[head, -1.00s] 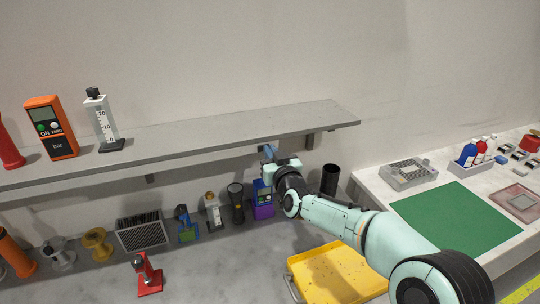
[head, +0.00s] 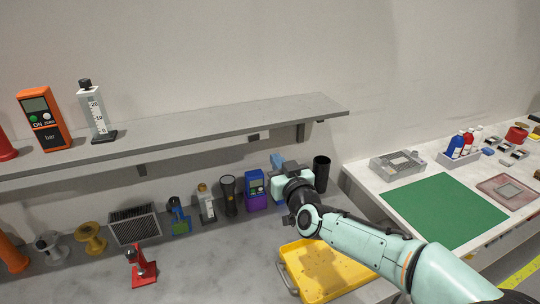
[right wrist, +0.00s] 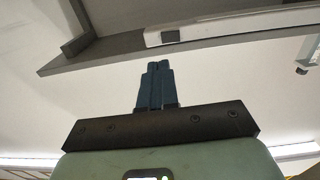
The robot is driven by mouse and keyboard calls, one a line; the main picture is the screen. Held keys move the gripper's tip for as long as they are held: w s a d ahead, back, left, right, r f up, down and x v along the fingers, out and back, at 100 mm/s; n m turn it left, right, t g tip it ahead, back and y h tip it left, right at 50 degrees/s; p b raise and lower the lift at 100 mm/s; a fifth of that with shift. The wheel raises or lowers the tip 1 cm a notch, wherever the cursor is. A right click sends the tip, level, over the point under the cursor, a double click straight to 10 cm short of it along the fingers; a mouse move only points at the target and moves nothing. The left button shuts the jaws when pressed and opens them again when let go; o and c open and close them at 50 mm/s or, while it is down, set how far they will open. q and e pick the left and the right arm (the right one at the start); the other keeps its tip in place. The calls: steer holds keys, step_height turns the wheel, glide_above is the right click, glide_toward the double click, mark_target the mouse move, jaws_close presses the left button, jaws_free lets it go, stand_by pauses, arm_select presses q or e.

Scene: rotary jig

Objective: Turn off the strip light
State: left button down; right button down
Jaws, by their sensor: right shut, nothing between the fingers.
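In the right wrist view, a long pale bar, which looks like the strip light (right wrist: 225,29), runs along the underside of the shelf. A small dark block (right wrist: 170,36), perhaps its switch, sits near its left end. I cannot tell whether the bar is lit. In the head view the shelf hides the bar; a small dark piece (head: 254,138) shows below the shelf's front edge. My right gripper (head: 277,160) has its blue fingers shut and empty, pointing up, below the shelf and apart from it. The fingers also show in the right wrist view (right wrist: 158,68). My left gripper is not in view.
The shelf (head: 220,122) has brackets (head: 300,132) beneath it. A blue and purple device (head: 255,190) and a black cup (head: 321,173) stand close to my right gripper. A yellow tray (head: 325,268) lies in front. A side table with a green mat (head: 445,210) is right.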

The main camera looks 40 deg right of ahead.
steer(key=v, duration=0.3)
steer(key=shift+s+a+r, duration=0.1)
steer(key=shift+s+a, duration=0.05)
steer(key=shift+s, duration=0.15)
stand_by(0.4)
